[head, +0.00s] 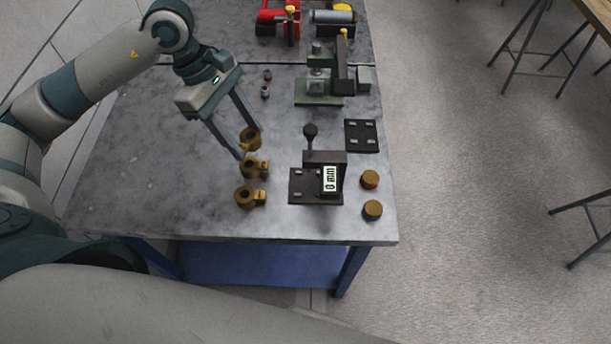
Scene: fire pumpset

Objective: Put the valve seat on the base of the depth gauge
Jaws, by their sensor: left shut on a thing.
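The depth gauge (329,180) stands on the near right part of the grey table, with a lit display reading about 0 mm and a black knob on a lever. Its dark flat base (299,194) is bare on the left side. Three brass ring-shaped parts with side tabs lie in a row to its left: a far one (251,138), a middle one (254,167) and a near one (248,196). My left gripper (249,142) is shut on the far brass part, at about table height. Which part is the valve seat is not marked. My right gripper is out of view.
Two round brass pieces (370,179) lie right of the gauge near the table's right edge. A dark plate (361,136) and a green press-like fixture (318,88) are behind it. Two small parts (266,83) stand farther left. The table's (150,180) left side is clear.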

